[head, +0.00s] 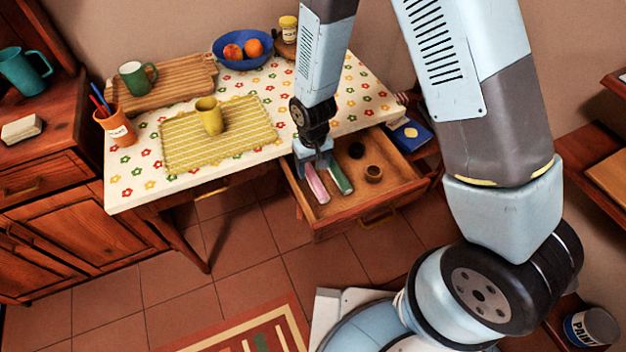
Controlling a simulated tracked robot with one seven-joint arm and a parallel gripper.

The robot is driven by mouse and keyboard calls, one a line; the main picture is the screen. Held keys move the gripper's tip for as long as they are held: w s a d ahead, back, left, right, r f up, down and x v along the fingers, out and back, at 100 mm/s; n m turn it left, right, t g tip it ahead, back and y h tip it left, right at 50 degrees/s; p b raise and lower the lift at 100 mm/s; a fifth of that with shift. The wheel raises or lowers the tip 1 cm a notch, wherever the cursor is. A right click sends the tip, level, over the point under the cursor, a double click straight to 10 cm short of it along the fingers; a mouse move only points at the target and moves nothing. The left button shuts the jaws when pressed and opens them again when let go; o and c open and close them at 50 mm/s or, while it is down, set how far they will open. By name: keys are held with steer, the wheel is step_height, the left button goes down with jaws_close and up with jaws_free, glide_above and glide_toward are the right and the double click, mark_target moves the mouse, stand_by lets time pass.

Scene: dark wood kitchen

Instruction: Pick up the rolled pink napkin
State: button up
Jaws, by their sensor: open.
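The rolled pink napkin (316,185) lies in the open wooden drawer (345,215), near its left side. A rolled green napkin (340,178) lies just to its right in the same drawer. My gripper (315,165) is open and points down over the drawer, at the back ends of the two rolls. It partly hides those ends. I cannot tell whether a finger touches the pink roll.
Two small dark round things (373,173) sit in the drawer's right part. The flowered table (130,190) behind holds a yellow mat (180,155) with a yellow cup (209,115), a blue fruit bowl (243,62), a cutting board (180,85) and an orange pencil cup (116,128).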

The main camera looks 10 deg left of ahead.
mark_target(314, 177)
steer(key=shift+w+d+f, duration=0.1)
steer(key=shift+f, duration=1.25)
steer(key=shift+w+d+f, duration=0.1)
steer(key=shift+f, duration=1.25)
steer(key=shift+c, duration=0.2)
steer(key=c, duration=1.1)
steer(key=shift+r, duration=0.15)
